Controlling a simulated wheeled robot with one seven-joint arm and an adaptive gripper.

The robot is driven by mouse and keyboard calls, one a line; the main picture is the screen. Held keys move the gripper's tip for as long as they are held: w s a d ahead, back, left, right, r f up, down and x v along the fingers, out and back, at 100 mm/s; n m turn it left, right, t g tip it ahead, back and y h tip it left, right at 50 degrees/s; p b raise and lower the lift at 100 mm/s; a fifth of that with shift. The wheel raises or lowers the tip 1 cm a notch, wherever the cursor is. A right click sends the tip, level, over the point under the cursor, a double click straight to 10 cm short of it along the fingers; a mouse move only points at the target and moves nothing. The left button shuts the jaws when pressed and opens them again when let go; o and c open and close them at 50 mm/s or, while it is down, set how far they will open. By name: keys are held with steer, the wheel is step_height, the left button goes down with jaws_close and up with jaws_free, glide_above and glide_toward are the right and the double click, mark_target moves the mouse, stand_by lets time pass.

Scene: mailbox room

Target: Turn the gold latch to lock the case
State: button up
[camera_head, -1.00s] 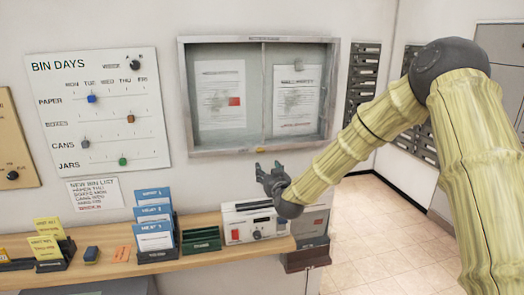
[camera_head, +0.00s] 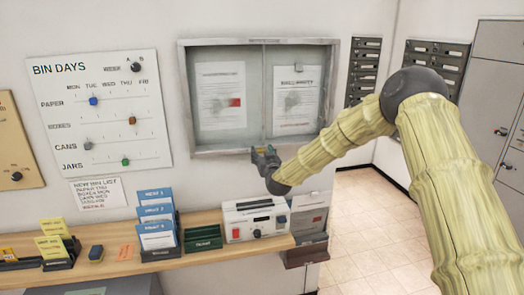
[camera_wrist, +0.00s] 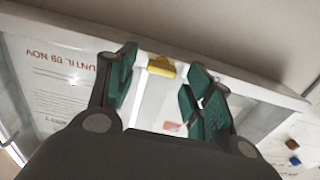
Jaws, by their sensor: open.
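The gold latch (camera_wrist: 161,67) shows in the wrist view as a small yellow block on the frame edge of the glass-fronted notice case (camera_head: 186,100). My gripper (camera_wrist: 163,78) is open and empty, its green-padded fingers on either side of the latch in that picture. I cannot tell whether a finger touches it. In the head view my gripper (camera_head: 264,155) is at the case's lower edge, near the middle divider, and the latch is not discernible there. The case's glass panels look closed, with notices behind them.
Below the case is a wooden shelf (camera_head: 105,272) with a white radio-like box (camera_head: 255,218), a green tray (camera_head: 203,238) and blue leaflets (camera_head: 156,218). The bin days board (camera_head: 100,110) hangs at left. Open tiled floor (camera_head: 365,225) lies to the right.

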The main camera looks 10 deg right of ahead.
steer(key=shift+w, duration=0.4)
steer(key=c, duration=1)
